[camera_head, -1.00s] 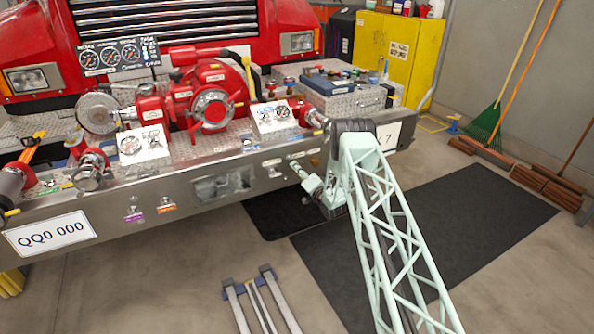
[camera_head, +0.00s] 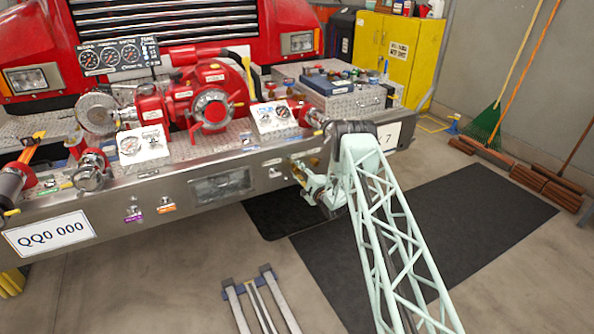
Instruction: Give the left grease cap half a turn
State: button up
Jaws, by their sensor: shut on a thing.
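My gripper (camera_head: 298,171) is at the front face of the steel bumper, right of its middle and below the right-hand gauge panel. It is shut on the left grease cap, a small brass-coloured part mostly hidden by the fingers. Another small brass-coloured fitting (camera_head: 314,161) shows just to the right of the fingers; it may be the other grease cap. The parts are too small for me to tell how far the held cap is turned.
The steel bumper (camera_head: 110,203) carries a red pump (camera_head: 212,105), gauge panels and hose fittings above my gripper. A small valve (camera_head: 276,173) is just left of it. A folded metal stand (camera_head: 258,300) is on the floor below. Dark mats (camera_head: 450,230) cover the floor right.

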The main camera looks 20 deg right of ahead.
jog(key=m, duration=0.5)
jog(key=shift+m, duration=0.3)
dwell(0.5)
jog(key=o, duration=0.8)
jog(key=shift+o, duration=0.2)
jog(key=s, duration=1.2)
jog(key=shift+d, duration=0.3)
